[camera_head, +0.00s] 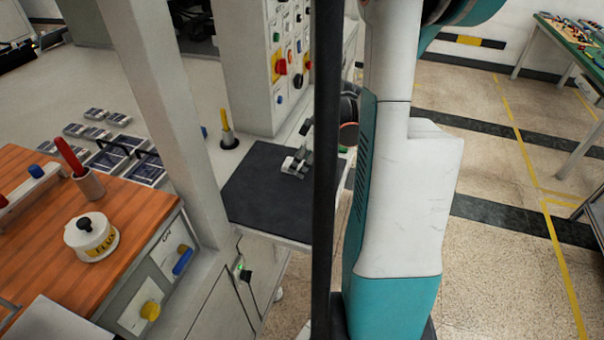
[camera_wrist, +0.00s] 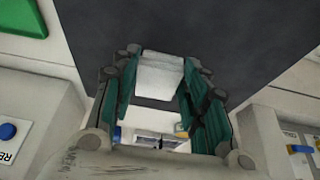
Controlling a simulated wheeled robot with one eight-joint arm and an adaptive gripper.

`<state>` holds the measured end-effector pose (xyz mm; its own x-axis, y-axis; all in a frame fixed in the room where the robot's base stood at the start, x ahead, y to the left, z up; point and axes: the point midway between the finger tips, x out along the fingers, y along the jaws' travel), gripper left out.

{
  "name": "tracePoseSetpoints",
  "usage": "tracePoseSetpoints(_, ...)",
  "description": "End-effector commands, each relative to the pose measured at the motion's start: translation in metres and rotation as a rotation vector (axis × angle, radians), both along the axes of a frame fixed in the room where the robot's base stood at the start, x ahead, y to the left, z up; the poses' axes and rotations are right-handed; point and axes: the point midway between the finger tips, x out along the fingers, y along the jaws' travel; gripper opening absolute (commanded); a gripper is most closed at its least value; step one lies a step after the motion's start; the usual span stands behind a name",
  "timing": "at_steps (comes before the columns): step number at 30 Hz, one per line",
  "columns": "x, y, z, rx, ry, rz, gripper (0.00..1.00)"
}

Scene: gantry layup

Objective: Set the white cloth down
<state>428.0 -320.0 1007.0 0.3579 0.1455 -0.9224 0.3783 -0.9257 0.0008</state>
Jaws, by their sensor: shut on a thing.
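The white cloth (camera_wrist: 160,75) shows in the wrist view as a small pale folded piece between the green-padded fingers of my gripper (camera_wrist: 161,62). The fingers are shut on it from its left and right sides. The dark mat (camera_wrist: 235,35) lies behind it. In the head view my gripper (camera_head: 296,163) is small and over the dark mat (camera_head: 255,195), just left of a black post. The cloth is hard to make out there. I cannot tell whether it touches the mat.
A control cabinet (camera_head: 245,60) with buttons stands behind the mat. A yellow-handled tool in a dark holder (camera_head: 228,138) is at the mat's back left. A wooden bench (camera_head: 140,205) with a white flux pot (camera_head: 91,240) is at left. The rest of the mat looks clear.

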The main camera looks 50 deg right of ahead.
Motion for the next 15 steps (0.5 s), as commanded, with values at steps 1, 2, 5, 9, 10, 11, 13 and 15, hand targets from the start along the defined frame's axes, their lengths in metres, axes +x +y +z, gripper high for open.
tracePoseSetpoints(1,0.0,0.0,-0.004,0.0,0.0,0.0,0.25)
tracePoseSetpoints(2,0.0,0.0,-0.008,0.0,0.0,0.0,0.25)
tracePoseSetpoints(5,0.0,0.0,-0.023,0.0,0.0,0.0,0.25)
tracePoseSetpoints(9,0.0,0.0,-0.04,0.0,0.0,0.0,0.25)
tracePoseSetpoints(10,0.0,0.0,-0.041,0.0,0.0,0.0,0.25)
tracePoseSetpoints(11,0.0,0.0,-0.042,0.0,0.0,0.0,0.25)
tracePoseSetpoints(13,0.0,0.0,-0.041,0.0,0.0,0.0,0.25)
tracePoseSetpoints(15,0.0,0.0,-0.04,0.0,0.0,0.0,0.25)
